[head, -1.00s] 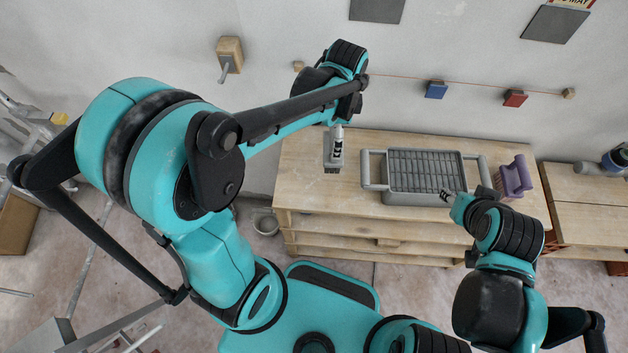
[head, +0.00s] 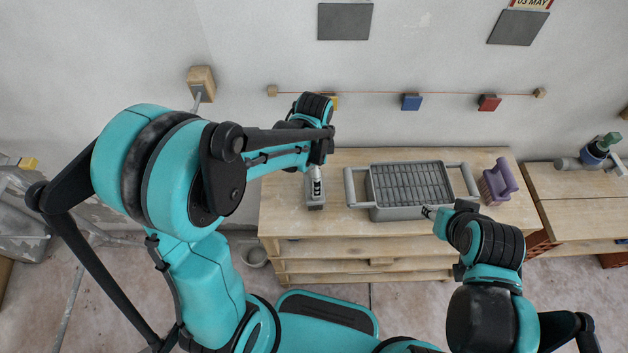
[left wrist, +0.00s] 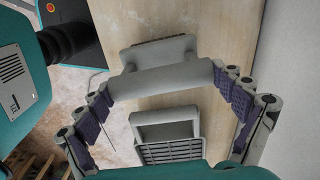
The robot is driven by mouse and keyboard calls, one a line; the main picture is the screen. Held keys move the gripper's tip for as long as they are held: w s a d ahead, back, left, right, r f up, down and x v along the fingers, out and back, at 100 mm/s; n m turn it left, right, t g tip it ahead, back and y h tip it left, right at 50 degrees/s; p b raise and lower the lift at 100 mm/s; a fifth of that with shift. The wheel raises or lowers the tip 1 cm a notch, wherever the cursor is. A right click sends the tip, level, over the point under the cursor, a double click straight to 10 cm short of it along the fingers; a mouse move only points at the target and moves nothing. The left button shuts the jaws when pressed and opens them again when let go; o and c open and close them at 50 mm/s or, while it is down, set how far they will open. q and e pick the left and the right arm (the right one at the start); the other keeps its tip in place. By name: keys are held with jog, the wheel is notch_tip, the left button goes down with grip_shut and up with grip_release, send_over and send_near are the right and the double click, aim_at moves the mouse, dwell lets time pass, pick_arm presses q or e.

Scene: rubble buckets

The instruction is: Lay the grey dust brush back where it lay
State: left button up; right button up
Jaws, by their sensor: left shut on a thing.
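The grey dust brush (head: 316,206) is at the left part of the wooden bench top (head: 350,158). My left gripper (head: 316,182) is shut on it from above. In the left wrist view the purple-padded fingers (left wrist: 165,100) close around the brush's thick grey handle (left wrist: 165,80), and its head (left wrist: 160,50) is over the bench. I cannot tell whether the brush touches the wood. My right gripper (head: 430,212) is by the front right corner of the grey grid-topped tray (head: 376,213); its finger opening is too small to tell.
The tray's left handle (head: 349,187) is to the right of the brush. A purple handled block (head: 498,184) stands right of the tray. A second, lower wooden bench (head: 575,190) is at the right. Blue (head: 411,102) and red (head: 489,102) blocks are on the wall line.

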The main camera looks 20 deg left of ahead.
pick_arm(q)
jog(key=shift+f, duration=1.25)
jog(key=shift+f+b, duration=0.1)
jog(key=shift+b, duration=0.2)
jog(key=o, duration=1)
